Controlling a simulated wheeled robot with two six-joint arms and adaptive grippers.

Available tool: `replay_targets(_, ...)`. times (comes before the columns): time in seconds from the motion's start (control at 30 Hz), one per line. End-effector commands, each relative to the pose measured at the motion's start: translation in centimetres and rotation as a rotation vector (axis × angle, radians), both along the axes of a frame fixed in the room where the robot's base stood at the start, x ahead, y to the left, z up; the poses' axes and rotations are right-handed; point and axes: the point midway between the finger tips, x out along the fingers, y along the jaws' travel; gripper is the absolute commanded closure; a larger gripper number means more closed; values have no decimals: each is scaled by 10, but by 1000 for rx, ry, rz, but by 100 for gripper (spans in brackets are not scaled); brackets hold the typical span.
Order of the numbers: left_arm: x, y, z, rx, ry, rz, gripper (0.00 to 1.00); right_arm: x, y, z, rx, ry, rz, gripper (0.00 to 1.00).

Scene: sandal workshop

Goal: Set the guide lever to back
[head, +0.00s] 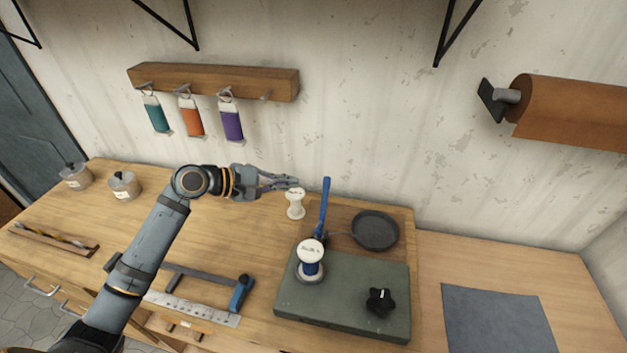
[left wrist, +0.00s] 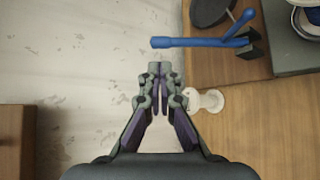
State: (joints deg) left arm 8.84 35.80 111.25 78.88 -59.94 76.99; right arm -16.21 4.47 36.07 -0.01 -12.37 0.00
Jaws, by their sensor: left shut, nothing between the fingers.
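The guide lever is a blue rod (head: 323,208) at the back left of the green machine base (head: 335,325). It stands up, close to upright in the head view. In the left wrist view the blue lever (left wrist: 195,42) lies across the picture just beyond my fingertips, with its thick end at left. My left gripper (head: 296,184) is shut and empty. It is to the left of the lever's upper part, with a visible gap. It also shows in the left wrist view (left wrist: 160,72), pointing towards the lever. My right gripper is not in view.
A white spool (head: 295,206) stands just below my left fingertips. A dark round plate (head: 376,230) lies right of the lever. The wall (head: 370,120) is close behind.

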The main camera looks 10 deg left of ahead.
Motion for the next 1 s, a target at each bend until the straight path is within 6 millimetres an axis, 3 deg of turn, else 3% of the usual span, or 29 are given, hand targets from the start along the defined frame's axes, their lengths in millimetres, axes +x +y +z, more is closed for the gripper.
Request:
replay_targets(0.23,25,-33,-12,-9,3,-3,100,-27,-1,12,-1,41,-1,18)
replay_targets(0.4,40,-49,-23,-5,2,-1,100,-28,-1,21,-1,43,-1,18)
replay_targets(1.0,55,-56,-31,-2,3,-1,100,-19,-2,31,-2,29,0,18)
